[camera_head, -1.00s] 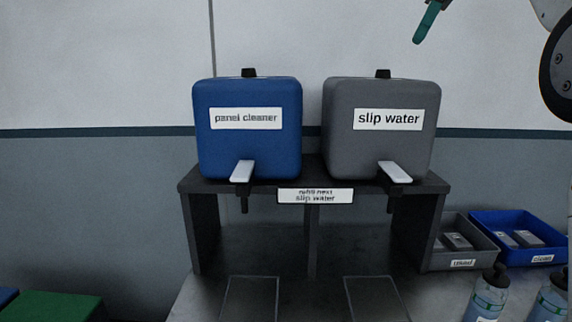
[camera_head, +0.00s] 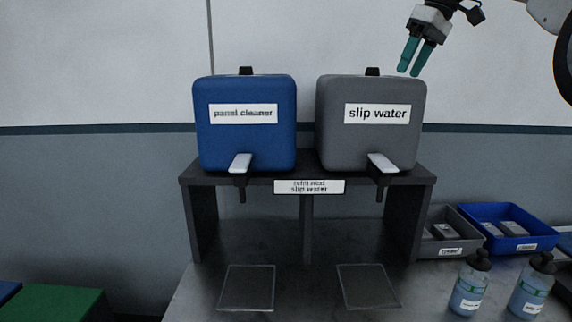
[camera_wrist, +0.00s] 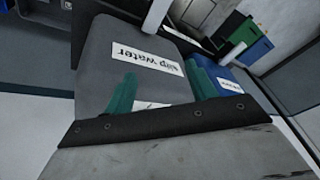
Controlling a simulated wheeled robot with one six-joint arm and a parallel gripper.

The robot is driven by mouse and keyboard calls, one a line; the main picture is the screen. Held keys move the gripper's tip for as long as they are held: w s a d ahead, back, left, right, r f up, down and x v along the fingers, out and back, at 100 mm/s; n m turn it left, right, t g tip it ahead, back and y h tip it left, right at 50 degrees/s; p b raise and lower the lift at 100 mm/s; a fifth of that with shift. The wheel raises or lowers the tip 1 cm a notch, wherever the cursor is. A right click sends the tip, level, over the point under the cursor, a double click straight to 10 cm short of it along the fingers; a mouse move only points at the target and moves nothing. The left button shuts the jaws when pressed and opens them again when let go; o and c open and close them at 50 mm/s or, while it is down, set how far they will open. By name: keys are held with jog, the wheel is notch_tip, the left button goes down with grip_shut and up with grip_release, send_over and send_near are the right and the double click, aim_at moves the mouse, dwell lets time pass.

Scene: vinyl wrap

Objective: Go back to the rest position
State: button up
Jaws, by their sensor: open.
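My gripper (camera_head: 411,58) is in the upper right of the head view, with two teal fingers parted and nothing between them. It hangs in the air above and right of the grey slip water container (camera_head: 345,135). In the wrist view the teal fingers (camera_wrist: 160,95) show in front of the grey container (camera_wrist: 105,60), with its label between and above them. I cannot tell how far apart they are from it.
A blue panel cleaner container (camera_head: 225,148) stands beside the grey one on a dark stand (camera_head: 203,225). Two bottles (camera_head: 468,295) stand at the lower right, before a grey tray (camera_head: 462,248) and a blue tray (camera_head: 535,232). A green box (camera_head: 55,303) is at lower left.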

jog(key=s+f+m+h, duration=0.1)
jog(key=s+f+m, duration=0.1)
jog(key=s+f, duration=0.8)
jog(key=s+f+m+h, duration=0.1)
jog(key=s+f+m, duration=0.2)
jog(key=s+f, duration=0.7)
jog(key=s+a+f+m+h, duration=0.1)
jog(key=s+f+m, duration=0.2)
jog(key=s+f, duration=0.8)
jog(key=shift+s+h, duration=0.3)
jog(key=shift+s, duration=4)
jog(key=shift+a, duration=0.1)
